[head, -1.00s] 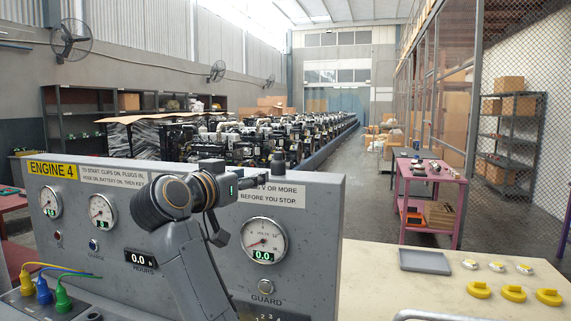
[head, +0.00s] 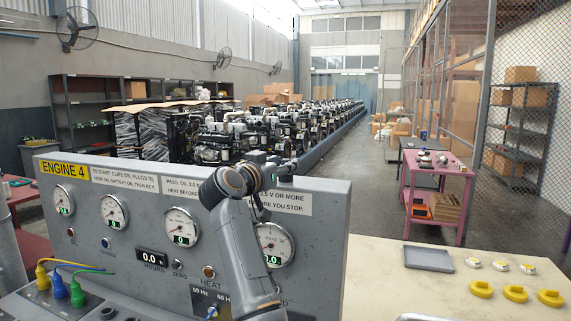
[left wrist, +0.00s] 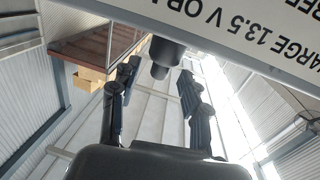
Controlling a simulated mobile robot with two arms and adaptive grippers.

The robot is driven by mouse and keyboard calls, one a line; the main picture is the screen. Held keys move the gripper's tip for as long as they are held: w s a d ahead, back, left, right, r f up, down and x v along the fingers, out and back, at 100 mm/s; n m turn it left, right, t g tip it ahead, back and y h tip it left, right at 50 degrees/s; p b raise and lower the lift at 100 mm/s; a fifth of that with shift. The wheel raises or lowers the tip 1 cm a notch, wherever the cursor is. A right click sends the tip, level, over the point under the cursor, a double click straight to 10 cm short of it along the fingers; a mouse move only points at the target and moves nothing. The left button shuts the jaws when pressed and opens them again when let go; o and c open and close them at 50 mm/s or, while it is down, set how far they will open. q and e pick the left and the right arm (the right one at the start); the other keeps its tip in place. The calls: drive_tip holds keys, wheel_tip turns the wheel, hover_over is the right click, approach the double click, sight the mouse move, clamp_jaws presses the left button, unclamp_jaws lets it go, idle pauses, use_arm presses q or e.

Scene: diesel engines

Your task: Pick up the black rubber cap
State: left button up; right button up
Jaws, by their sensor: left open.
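The black rubber cap (left wrist: 165,54) sits at the top edge of the grey engine panel (head: 335,215). In the left wrist view it is a dark stepped cylinder between the two fingers, with space on both sides. My left gripper (head: 282,168) is at the panel's top edge in the head view, where it and my arm largely hide the cap. In the left wrist view the left gripper (left wrist: 159,74) is open and empty, its fingers apart on either side of the cap. My right gripper is not in view.
A cream bench (head: 390,290) on the right holds a grey tray (head: 428,258) and several yellow caps (head: 514,292). A pink cart (head: 438,185) stands behind it. Blue, yellow and green plugs (head: 60,287) are at lower left. Engines (head: 225,140) stand in a row behind the panel.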

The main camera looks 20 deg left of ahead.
use_arm(q)
drive_tip(key=shift+w+d+p, duration=0.15)
drive_tip(key=shift+w+p, duration=0.05)
drive_tip(key=shift+w, duration=0.5)
drive_tip(key=shift+w+d+p, duration=0.1)
drive_tip(key=shift+w+p, duration=0.05)
drive_tip(key=shift+w, duration=0.5)
drive_tip(key=shift+s, duration=0.1)
clamp_jaws()
